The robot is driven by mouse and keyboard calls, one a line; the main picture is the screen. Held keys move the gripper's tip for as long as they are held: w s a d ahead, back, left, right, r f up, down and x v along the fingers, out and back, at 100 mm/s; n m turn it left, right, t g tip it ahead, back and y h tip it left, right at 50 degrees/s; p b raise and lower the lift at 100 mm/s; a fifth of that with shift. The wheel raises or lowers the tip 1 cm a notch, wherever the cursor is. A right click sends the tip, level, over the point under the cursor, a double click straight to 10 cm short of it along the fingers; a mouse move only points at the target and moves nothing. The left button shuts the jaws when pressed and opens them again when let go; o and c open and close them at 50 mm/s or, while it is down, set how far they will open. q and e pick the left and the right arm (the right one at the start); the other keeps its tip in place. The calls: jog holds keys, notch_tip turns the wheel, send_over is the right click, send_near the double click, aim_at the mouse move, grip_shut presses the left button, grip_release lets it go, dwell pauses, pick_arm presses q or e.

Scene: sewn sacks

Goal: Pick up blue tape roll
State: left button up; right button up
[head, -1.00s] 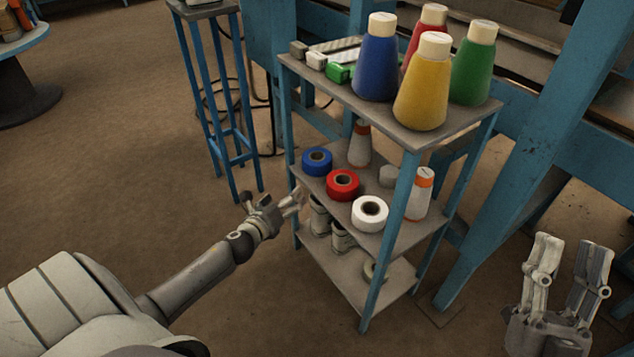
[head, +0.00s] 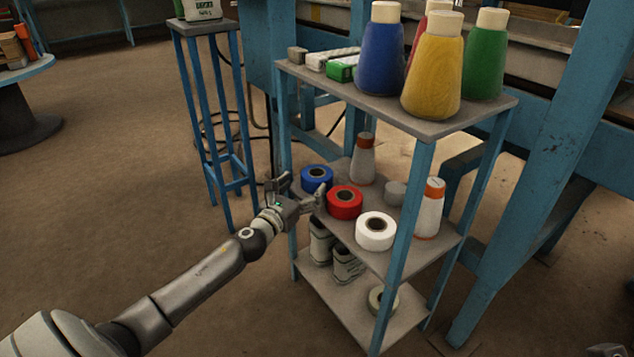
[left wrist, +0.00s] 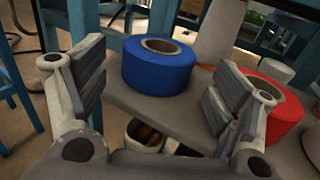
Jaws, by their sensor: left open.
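The blue tape roll (head: 316,185) lies flat on the middle shelf of the rack, near its left edge, with its hole facing up. My left gripper (head: 302,189) is open at that edge, close in front of the roll. In the left wrist view the blue roll (left wrist: 158,74) shows between the two spread fingers, a little beyond them, and I see no contact. The right finger is close to the red tape roll (left wrist: 282,115); I cannot tell whether they touch. Only a sliver of what seems to be my right gripper shows at the head view's bottom right corner.
The red roll (head: 345,205) and a white roll (head: 375,235) lie in a row beside the blue one. Orange-topped cones (head: 363,165) stand behind. The top shelf (head: 430,128) with large thread cones overhangs them. Rack posts (head: 405,250) flank the shelves.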

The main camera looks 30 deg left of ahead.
aim_at(313, 177)
pick_arm(q)
jog(key=shift+w+a+b, duration=0.2)
jog(key=shift+w+b, duration=0.85)
jog(key=shift+w, duration=1.95)
jog(key=c, duration=0.7)
